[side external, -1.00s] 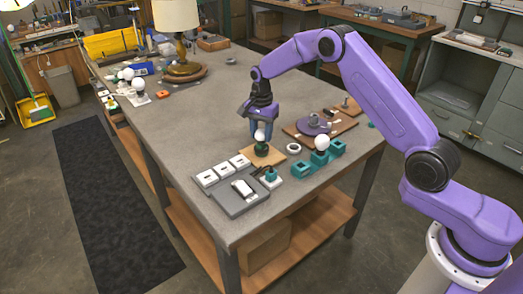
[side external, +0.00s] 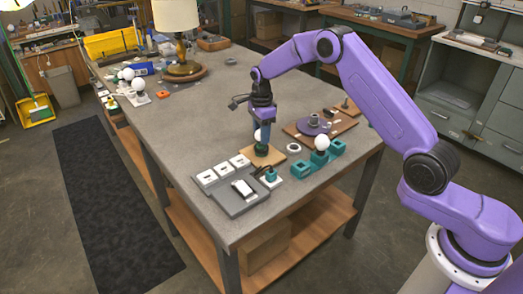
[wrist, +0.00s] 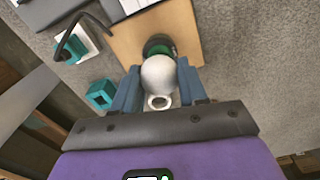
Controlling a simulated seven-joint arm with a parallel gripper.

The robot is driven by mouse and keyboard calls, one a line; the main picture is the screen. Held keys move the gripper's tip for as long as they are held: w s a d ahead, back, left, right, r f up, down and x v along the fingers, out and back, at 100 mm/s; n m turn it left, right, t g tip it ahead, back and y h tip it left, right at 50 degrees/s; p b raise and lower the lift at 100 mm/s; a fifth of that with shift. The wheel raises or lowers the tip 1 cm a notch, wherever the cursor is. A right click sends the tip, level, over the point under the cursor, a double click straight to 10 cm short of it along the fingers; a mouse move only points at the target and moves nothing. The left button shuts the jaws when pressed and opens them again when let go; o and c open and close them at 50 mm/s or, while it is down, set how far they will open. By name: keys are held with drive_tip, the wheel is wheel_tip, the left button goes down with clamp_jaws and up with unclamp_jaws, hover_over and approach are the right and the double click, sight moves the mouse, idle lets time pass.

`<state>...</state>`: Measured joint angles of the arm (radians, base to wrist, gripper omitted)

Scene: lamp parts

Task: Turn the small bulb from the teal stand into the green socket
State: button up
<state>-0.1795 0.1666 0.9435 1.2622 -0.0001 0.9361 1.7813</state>
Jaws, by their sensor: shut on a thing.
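My gripper (side external: 262,124) points down over the wooden board, its blue fingers on either side of a small white bulb (side external: 258,135). The wrist view shows the bulb (wrist: 159,73) between the two fingers (wrist: 160,84). The green socket (side external: 261,149) with a dark body stands on the board, directly under the bulb; in the wrist view the socket (wrist: 158,45) is partly covered by it. The bulb's base is hidden, so I cannot tell how deep it sits. The teal stand (side external: 302,169) is to the right, with another white bulb (side external: 321,142) upright on its middle block.
The wooden board (side external: 272,160) lies near a grey tray (side external: 240,202) with white switches. A teal plug piece (side external: 270,175) with a dark cable sits close in front. A ring (side external: 294,148) and a brown board with a purple disc (side external: 314,121) are rightward. The table's middle left is clear.

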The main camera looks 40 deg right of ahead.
drive_tip(key=shift+a+m, duration=0.1)
drive_tip(key=shift+m, duration=0.2)
drive_tip(key=m, duration=0.5)
drive_tip(key=o, duration=1)
